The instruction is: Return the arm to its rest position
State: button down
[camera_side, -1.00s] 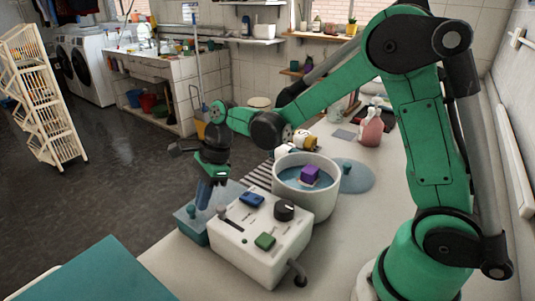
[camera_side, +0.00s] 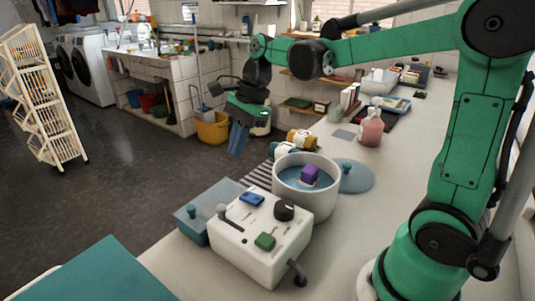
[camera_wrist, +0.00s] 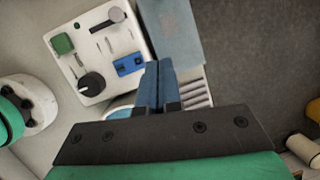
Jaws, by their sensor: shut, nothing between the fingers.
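My gripper (camera_side: 237,140) hangs in the air above the counter's left edge, beyond the control box, in the side view. Its blue fingers point down, are pressed together and hold nothing. In the wrist view the shut fingers (camera_wrist: 157,85) stick up from the dark gripper body at the centre. My green arm reaches across from its base at the right of the side view, with the forearm raised and nearly level.
A white control box (camera_side: 260,235) with a blue switch, green button, black knob and lever stands on the counter.

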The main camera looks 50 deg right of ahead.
jog(key=s+n, duration=0.1)
jog(key=n, duration=0.1)
jog(key=s+n+t+h, duration=0.1)
jog(key=n, duration=0.1)
jog(key=s+a+n, duration=0.1)
jog(key=n, duration=0.1)
jog(key=shift+t, duration=0.3)
jog(key=s+n+t, duration=0.1)
jog(key=n, duration=0.2)
jog(key=s+n+h, duration=0.1)
jog(key=n, duration=0.2)
jog(key=s+f+n+t+h, duration=0.1)
jog(key=n, duration=0.2)
jog(key=shift+s+a+n+t, duration=0.25)
jog(key=shift+a+n+t, duration=0.05)
jog(key=shift+a+n, duration=0.1)
jog(key=n, duration=0.2)
jog(key=s+f+n+t, duration=0.1)
jog(key=n, duration=0.1)
jog(key=shift+h, duration=0.3)
